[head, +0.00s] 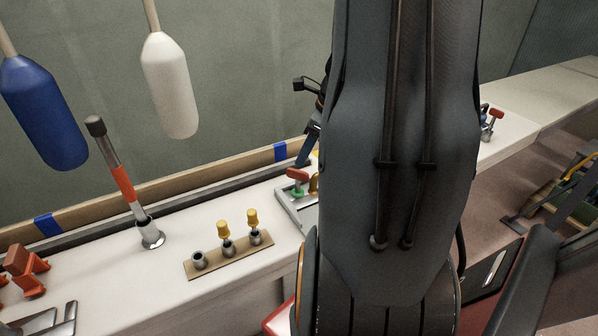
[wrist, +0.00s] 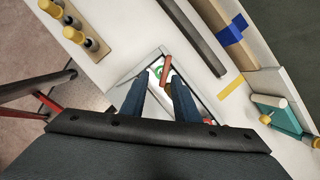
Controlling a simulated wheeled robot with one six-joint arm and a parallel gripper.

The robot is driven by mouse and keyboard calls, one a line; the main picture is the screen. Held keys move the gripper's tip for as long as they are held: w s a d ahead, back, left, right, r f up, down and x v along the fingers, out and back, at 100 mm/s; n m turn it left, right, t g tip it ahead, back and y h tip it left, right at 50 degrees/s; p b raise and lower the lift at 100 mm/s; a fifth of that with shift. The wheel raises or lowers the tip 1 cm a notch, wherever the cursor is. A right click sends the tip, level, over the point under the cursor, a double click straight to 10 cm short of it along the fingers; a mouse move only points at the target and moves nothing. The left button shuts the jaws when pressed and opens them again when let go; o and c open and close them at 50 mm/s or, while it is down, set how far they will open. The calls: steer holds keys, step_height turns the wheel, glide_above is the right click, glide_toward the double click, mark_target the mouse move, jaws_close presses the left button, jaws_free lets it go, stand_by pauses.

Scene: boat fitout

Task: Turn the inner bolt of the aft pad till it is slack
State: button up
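No part is labelled as the aft pad or its inner bolt, and I cannot tell which they are. A red-handled fitting (head: 297,174) with a green ring at its base stands in a grey-edged tray (head: 285,205) on the white bench. In the wrist view, its red handle (wrist: 166,66) shows just beyond the tips of my gripper (wrist: 158,84). The blue fingers are apart, with nothing visibly held between them. I cannot tell whether they touch the handle. In the head view my arm hides most of the tray and gripper.
A wooden strip (head: 203,268) with several metal sockets, two holding yellow-topped pegs, lies left of the tray. An orange-banded rod (head: 122,182) leans in a metal socket. A teal block (wrist: 273,115) with yellow parts lies on the right. Blue and white fenders (head: 172,88) hang behind.

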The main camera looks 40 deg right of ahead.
mark_target(299, 171)
steer(key=shift+d+f+m, duration=0.35)
steer(key=shift+d+m, duration=0.35)
steer(key=x, duration=0.7)
steer(key=shift+f+b, duration=0.1)
steer(key=shift+b, duration=0.3)
jaws_close()
